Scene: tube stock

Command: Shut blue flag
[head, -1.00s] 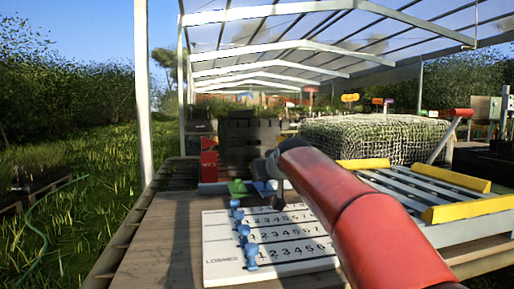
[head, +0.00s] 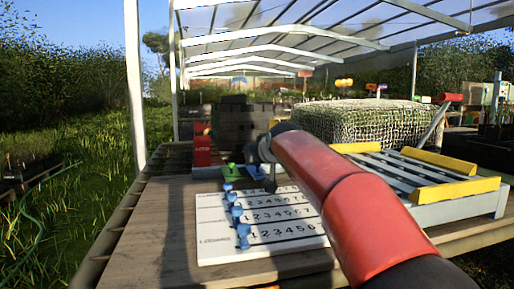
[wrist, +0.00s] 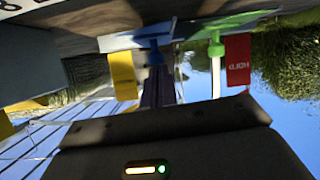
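The blue flag piece (head: 255,172) is small in the head view, beside a green one (head: 230,173), behind the numbered board. My gripper (head: 268,178) is at the end of the red arm, just right of the blue piece and partly covering it. In the wrist view the blue piece (wrist: 150,38) hangs from the top of the tilted picture, with a dark upright shape below it, straight ahead of my gripper body. The green piece (wrist: 214,42) is to its right. Contact with the blue piece and the finger opening cannot be made out.
A white numbered board (head: 265,232) with blue pegs lies on the wooden bench (head: 150,225). A red sign (head: 203,152) stands at the back left; in the wrist view a red plate (wrist: 238,60) reads HOLD. A yellow-edged slatted rack (head: 460,190) is to the right.

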